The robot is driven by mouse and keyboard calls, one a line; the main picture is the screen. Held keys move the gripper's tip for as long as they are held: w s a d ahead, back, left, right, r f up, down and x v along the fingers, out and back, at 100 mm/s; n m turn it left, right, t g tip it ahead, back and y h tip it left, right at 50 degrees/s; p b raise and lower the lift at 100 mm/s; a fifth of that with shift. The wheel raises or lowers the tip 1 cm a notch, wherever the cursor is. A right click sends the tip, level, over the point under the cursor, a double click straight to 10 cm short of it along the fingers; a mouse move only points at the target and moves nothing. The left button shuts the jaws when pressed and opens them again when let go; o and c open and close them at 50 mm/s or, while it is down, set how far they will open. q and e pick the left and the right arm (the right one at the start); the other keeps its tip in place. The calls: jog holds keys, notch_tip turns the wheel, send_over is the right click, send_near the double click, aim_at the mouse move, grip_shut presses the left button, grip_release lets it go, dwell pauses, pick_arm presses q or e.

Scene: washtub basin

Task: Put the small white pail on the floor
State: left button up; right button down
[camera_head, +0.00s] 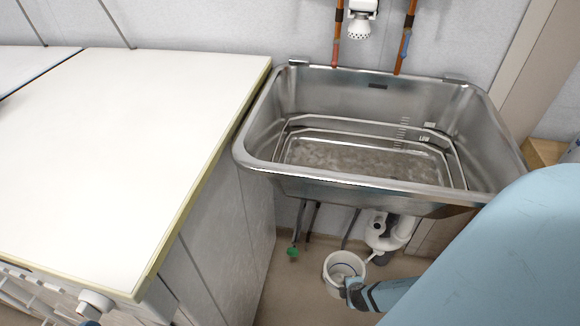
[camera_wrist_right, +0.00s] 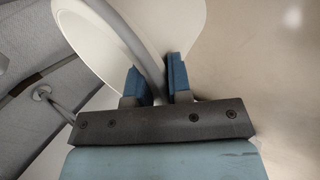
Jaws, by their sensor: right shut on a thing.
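The small white pail (camera_head: 330,280) is below the front of the sink, close over or on the floor (camera_head: 298,305); I cannot tell whether it touches. It looks about upright in the head view, its open top facing up. My right gripper (camera_head: 350,287) is at the pail's near right side. In the right wrist view the blue fingers of this gripper (camera_wrist_right: 153,84) are closed about a grey curved strip at the white pail (camera_wrist_right: 115,50); I cannot tell whether it is rim or handle. My left gripper is not in view.
A white-topped counter (camera_head: 130,140) stands at the left. Some bare floor shows left of the pail.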

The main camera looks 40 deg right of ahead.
jog(key=s+a+n+t+y, duration=0.1)
jog(key=s+a+n, duration=0.25)
jog(key=a, duration=0.25)
jog(key=w+a+b, duration=0.2)
jog(key=w+b, duration=0.1)
jog(key=w, duration=1.6)
notch_tip(320, 180, down, 7)
jog(key=b, duration=0.4)
jog(key=shift+s+a+r+y+b, duration=0.15)
jog(key=shift+r+y+b, duration=0.05)
jog(key=shift+y+b, duration=0.15)
jog(key=c, duration=1)
grip_release()
jog(key=shift+c, duration=0.2)
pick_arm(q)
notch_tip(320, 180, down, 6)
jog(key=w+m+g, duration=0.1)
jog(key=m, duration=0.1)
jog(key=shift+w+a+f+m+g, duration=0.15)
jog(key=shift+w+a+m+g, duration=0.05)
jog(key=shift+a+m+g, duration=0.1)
